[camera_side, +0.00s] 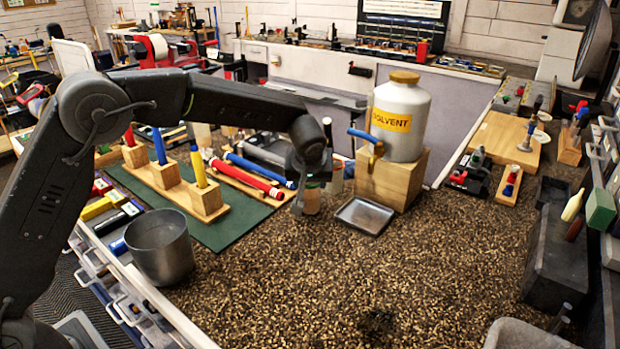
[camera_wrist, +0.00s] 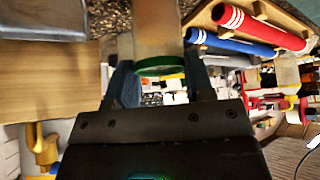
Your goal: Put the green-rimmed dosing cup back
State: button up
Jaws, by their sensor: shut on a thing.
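The dosing cup (camera_wrist: 158,38) is a clear, tan-tinted cup with a green rim (camera_wrist: 160,66). My gripper (camera_wrist: 158,82) is shut on it, one finger on each side, with the green rim towards the palm. In the side view, my gripper (camera_side: 309,190) points down and the cup (camera_side: 312,203) hangs upright between its fingers, low over the speckled worktop. I cannot tell whether its base touches the surface. The cup is left of the square metal drip tray (camera_side: 352,226), apart from it.
The white solvent jug (camera_side: 408,100) with a blue-handled tap stands on a wooden block (camera_side: 392,184) behind the tray. The green mat (camera_side: 222,233) with grips and a wooden stand (camera_side: 165,195) lies left. A grey metal pot (camera_side: 160,255) stands at front left. The front middle worktop is mostly clear.

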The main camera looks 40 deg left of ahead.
jog(key=o, duration=1.3)
jog(key=shift+f, duration=0.1)
jog(key=shift+c, duration=0.2)
jog(key=shift+r, duration=0.25)
jog(key=v, duration=1.1)
jog(key=s+a+r+m, duration=0.1)
jog(key=s+a+r, duration=0.25)
jog(key=s, duration=0.45)
jog(key=s+a+f+m+h, duration=0.1)
jog(key=s+a+m, duration=0.1)
jog(key=s, duration=0.9)
jog(key=s+a+f+m+h, duration=0.2)
jog(key=s+m, duration=0.1)
jog(key=s, duration=0.9)
jog(key=shift+s+f+m+h, duration=0.2)
jog(key=shift+s+m+h, duration=0.1)
jog(key=shift+m, duration=0.1)
